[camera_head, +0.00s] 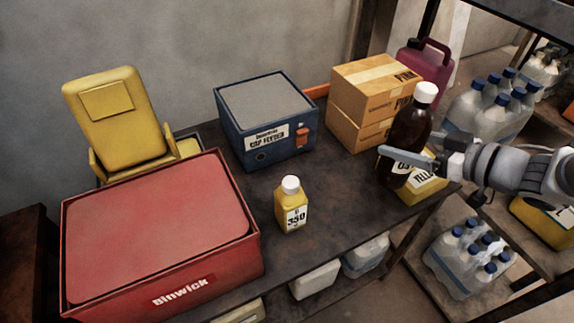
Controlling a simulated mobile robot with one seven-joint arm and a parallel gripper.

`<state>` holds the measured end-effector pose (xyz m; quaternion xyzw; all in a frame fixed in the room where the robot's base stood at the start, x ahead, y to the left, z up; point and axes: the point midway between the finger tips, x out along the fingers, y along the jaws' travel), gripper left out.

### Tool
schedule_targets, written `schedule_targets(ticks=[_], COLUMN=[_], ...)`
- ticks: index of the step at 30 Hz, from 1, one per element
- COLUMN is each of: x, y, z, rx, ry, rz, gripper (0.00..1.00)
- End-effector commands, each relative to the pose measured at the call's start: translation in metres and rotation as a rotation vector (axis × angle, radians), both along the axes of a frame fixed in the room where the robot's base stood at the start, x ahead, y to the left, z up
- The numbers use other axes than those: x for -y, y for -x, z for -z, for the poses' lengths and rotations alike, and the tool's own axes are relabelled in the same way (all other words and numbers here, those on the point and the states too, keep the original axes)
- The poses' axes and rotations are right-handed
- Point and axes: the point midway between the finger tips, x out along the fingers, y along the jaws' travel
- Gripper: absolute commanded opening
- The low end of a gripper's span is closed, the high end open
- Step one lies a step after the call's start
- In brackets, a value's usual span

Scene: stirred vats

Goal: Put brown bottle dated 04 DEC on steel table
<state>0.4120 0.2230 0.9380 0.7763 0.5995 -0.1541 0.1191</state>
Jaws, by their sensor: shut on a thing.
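A brown bottle (409,130) with a white cap and a pale label is upright at the right end of the dark steel table (333,203). My gripper (392,165) comes in from the right and is shut on the bottle across its label, so the date cannot be read. The bottle's base is near a yellow box (424,190) marked "YELL…", partly behind it; I cannot tell whether the bottle touches the table.
A small yellow bottle (291,208) marked 350 stands mid-table. A blue machine (265,120), cardboard boxes (368,100) and a maroon jug (428,65) stand at the back. A red Binwick box (160,230) fills the left. Bare table surrounds the small bottle.

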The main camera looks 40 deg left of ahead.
Motion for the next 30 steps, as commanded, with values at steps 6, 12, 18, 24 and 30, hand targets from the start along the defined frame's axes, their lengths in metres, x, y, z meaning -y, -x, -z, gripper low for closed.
schedule_targets(ticks=[6,12,18,24,30], x=[-0.038,-0.081,-0.108,-0.115,-0.114], y=[0.006,0.011,0.014,0.014,0.014], z=[0.027,0.053,0.067,0.073,0.098], rx=[0.0,0.0,0.001,0.0,0.0], ry=[-0.003,-0.003,-0.003,-0.003,-0.002], rz=[-0.009,-0.008,-0.004,-0.003,-0.002], gripper=[0.0,0.0,0.0,0.0,0.0])
